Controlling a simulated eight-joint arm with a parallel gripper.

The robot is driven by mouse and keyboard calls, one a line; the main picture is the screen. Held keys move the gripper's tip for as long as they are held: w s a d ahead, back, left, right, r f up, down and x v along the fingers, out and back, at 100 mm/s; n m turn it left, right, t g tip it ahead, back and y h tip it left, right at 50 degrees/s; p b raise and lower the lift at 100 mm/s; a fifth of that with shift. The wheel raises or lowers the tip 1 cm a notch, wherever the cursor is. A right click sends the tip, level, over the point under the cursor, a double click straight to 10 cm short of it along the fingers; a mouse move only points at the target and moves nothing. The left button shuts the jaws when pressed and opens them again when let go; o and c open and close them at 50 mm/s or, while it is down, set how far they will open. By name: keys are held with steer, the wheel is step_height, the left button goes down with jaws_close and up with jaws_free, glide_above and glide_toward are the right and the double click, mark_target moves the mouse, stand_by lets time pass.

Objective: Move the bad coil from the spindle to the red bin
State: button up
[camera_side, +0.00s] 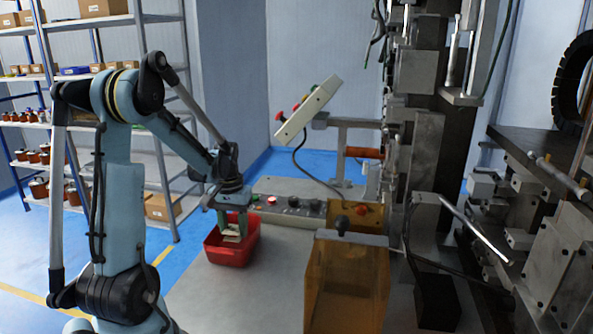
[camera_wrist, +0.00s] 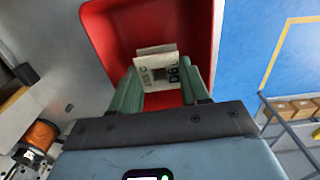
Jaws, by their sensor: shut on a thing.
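The red bin (camera_side: 228,256) stands on the grey bench to the left of the machine, and its inside (camera_wrist: 110,28) fills the top middle of the wrist view. My gripper (camera_side: 233,223) points down over the bin.
A control panel with buttons (camera_side: 290,203) lies behind and right of the bin. An amber guard box (camera_side: 345,285) stands further right. An orange-brown cylinder (camera_side: 364,153) sits on the machine. Shelves (camera_side: 160,130) stand at the left.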

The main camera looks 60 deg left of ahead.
steer(key=shift+f, duration=1.25)
steer(key=o, duration=1)
steer(key=shift+f, duration=0.1)
step_height(320, 180, up, 12)
steer(key=shift+r, duration=0.15)
step_height(320, 180, down, 12)
steer(key=shift+f, duration=0.1)
